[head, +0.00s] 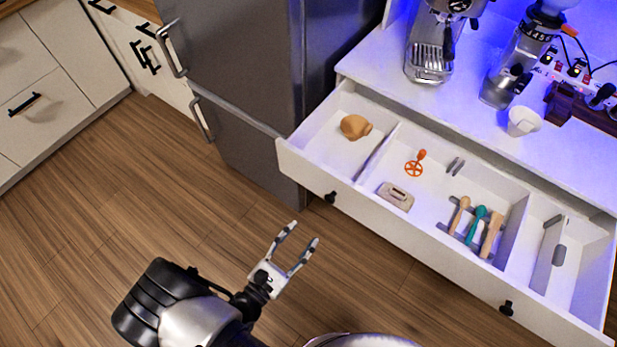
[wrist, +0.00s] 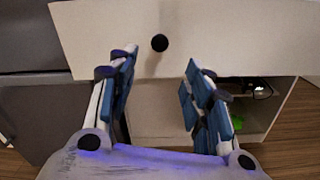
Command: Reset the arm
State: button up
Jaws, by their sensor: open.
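My gripper (head: 303,236) is open and empty in the head view. It hangs over the wooden floor, in front of and to the left of the open drawer (head: 400,232). In the wrist view my gripper (wrist: 160,58) shows its two fingers spread apart with nothing between them. Beyond them is the white drawer front (wrist: 225,35) with a round black knob (wrist: 159,43). The fingers look apart from the drawer front.
The pulled-out drawer holds a tan item (head: 355,127), an orange tool (head: 414,168), a beige block (head: 396,196) and several handled tools (head: 478,225). A coffee machine (head: 432,45), a grinder (head: 512,68) and a white cup (head: 522,121) stand on the counter. A fridge (head: 235,75) stands left. The floor (head: 130,210) is clear.

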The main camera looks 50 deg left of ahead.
jog(key=w+d+r+m+g+h, duration=0.9)
jog(key=w+d+r+m+h, duration=0.6)
jog(key=r, duration=0.4)
jog(key=s+d+r+m+g+y, duration=0.1)
jog(key=s+d+r+m+y, duration=0.2)
jog(key=d+r+m+y, duration=0.2)
jog(key=s+d+r+m+g+y, duration=0.2)
jog(key=d+r+m+y, duration=0.3)
jog(key=d+r+m, duration=0.6)
jog(key=s+d+m, duration=0.1)
jog(key=d+m, duration=0.3)
jog(key=d, duration=0.3)
jog(key=shift+s+d+r+m+g+y, duration=0.2)
jog(key=shift+r+m+g+y, duration=0.1)
jog(key=shift+m, duration=0.1)
